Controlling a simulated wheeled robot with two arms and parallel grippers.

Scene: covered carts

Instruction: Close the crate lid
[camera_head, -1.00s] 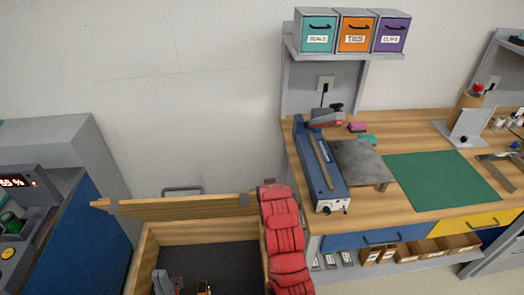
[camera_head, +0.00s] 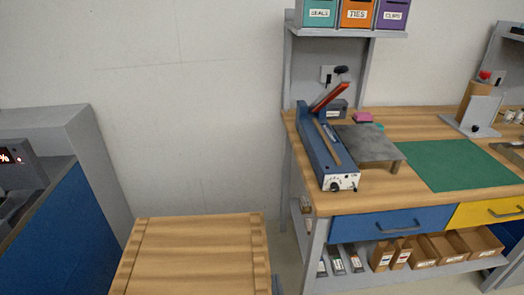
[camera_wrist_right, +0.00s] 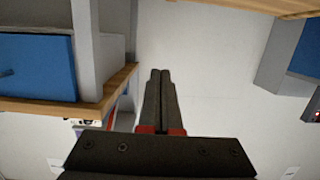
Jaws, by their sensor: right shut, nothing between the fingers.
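The wooden crate lid (camera_head: 195,255) lies flat over the crate at the bottom of the head view, with a batten along each side. The crate's inside is hidden under it, and its near part is cut off by the picture's edge. I cannot tell whether the lid sits flush all round. My right gripper (camera_wrist_right: 160,73) shows in the right wrist view, its two dark fingers together and empty, with clear space around them. A wooden edge (camera_wrist_right: 285,7) shows at the top right there, apart from the fingers. My left gripper is not in view.
A wooden workbench (camera_head: 415,190) with a blue sealer (camera_head: 325,150) and a green mat (camera_head: 455,168) stands to the right of the crate. A grey and blue cabinet (camera_head: 65,230) stands at the left. A bare wall is behind, with free floor between crate and bench.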

